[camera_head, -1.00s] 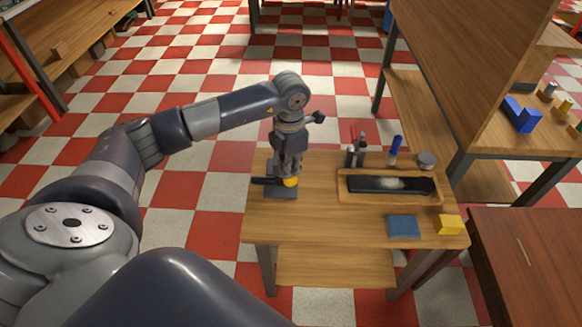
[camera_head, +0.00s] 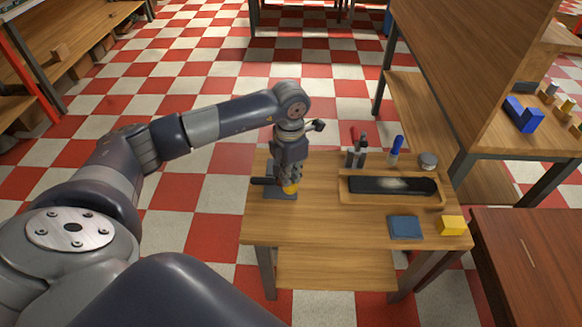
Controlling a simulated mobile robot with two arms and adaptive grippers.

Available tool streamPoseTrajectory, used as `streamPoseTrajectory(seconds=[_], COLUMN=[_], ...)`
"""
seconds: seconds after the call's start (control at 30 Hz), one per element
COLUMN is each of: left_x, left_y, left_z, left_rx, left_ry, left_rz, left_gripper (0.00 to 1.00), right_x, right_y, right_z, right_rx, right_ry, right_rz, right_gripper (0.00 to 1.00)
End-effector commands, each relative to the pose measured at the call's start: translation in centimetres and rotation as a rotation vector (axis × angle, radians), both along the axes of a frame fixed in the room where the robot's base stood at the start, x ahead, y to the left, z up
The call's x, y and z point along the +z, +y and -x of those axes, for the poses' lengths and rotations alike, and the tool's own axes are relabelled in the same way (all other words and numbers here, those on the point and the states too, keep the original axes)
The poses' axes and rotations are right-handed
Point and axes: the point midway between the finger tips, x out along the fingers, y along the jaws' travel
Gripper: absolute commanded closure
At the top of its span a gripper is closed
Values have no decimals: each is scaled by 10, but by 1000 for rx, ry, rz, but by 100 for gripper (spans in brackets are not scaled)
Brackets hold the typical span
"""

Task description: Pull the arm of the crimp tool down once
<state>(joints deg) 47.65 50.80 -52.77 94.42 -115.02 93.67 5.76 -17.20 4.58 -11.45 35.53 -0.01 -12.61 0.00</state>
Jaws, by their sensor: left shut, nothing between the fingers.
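The crimp tool (camera_head: 280,193) stands at the left end of the small wooden table. I see its dark base, a dark part sticking out to the left and a yellow part. My left gripper (camera_head: 290,183) points down right over the tool and hides much of it, including most of its arm. The gripper is shut with nothing between its fingers, and its tips are at the yellow part. I cannot tell whether they touch it. My right gripper is not in view.
The wooden table (camera_head: 330,222) also bears a tray (camera_head: 392,200) with a dark strip, a blue block (camera_head: 405,227), a yellow block (camera_head: 452,225), a blue-topped bottle (camera_head: 396,148) and a small round tin (camera_head: 428,160). The table's front middle is clear.

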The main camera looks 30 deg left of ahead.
Motion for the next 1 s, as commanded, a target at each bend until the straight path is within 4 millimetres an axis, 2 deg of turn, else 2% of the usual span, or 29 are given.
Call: streamPoseTrajectory(seconds=[0.13,0.5,0.8,1.0], left_x=[-12,-13,-29,-31], left_y=[-1,-1,-1,-1], left_z=[2,2,3,3], left_rx=[0,0,0,0], left_ry=[0,0,0,0], left_rz=[-1,-1,-1,-1], left_gripper=[100,100,100,100], right_x=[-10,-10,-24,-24], right_y=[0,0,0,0], right_z=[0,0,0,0], right_rx=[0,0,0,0], right_ry=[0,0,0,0], right_rz=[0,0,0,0], right_gripper=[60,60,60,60])
